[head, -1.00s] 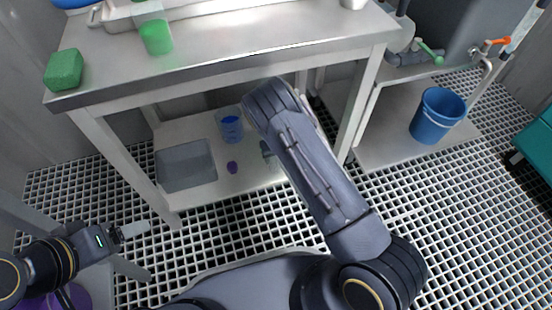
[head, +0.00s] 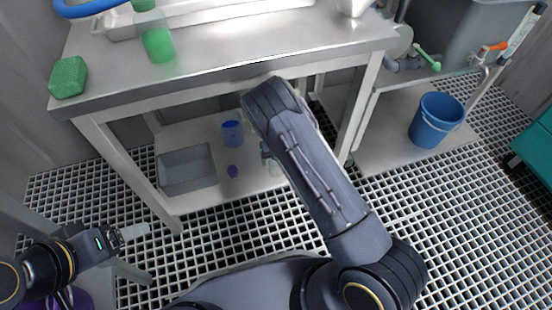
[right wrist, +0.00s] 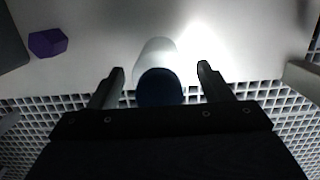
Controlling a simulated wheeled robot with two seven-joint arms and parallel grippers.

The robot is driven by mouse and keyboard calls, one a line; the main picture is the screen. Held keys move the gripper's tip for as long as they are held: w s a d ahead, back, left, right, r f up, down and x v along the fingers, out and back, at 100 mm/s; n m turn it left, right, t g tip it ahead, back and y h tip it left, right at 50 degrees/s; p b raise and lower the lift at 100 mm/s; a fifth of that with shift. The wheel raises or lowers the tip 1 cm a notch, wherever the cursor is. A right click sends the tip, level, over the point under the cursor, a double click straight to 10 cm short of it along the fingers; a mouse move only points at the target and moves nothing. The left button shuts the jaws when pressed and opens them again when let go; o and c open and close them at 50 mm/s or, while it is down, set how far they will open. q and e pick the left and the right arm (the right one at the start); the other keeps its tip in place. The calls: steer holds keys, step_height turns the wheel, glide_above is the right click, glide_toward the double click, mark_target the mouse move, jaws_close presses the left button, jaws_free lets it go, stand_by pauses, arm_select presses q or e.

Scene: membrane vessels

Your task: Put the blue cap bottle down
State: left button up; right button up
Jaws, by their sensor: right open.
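The blue cap bottle stands on the lower shelf, with its pale body (right wrist: 157,50) and dark blue cap (right wrist: 159,88) in the right wrist view. My right gripper (right wrist: 160,70) is open, one finger on each side of the bottle with gaps showing. In the head view my right forearm hides this gripper and most of the bottle; a bit of pale glass-like surface (head: 272,164) shows beside the arm. My left gripper (head: 128,233) is at the lower left over the floor, with a pale piece at its tip; whether it is shut is unclear.
The lower shelf (head: 213,200) also holds a grey bin (head: 187,171), a blue cup (head: 232,133) and a small purple block (head: 232,171), which also shows in the right wrist view (right wrist: 47,42). The worktop (head: 250,45) overhangs this shelf. A blue bucket (head: 436,120) stands at right.

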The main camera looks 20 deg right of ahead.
steer(key=r+p, duration=0.1)
steer(key=r, duration=0.2)
steer(key=r+p, duration=0.1)
steer(key=r, duration=0.2)
steer(key=s+r+p, duration=0.1)
steer(key=r, duration=0.2)
steer(key=shift+s+r+p, duration=0.1)
steer(key=shift+r+p, duration=0.25)
steer(key=shift+p, duration=0.05)
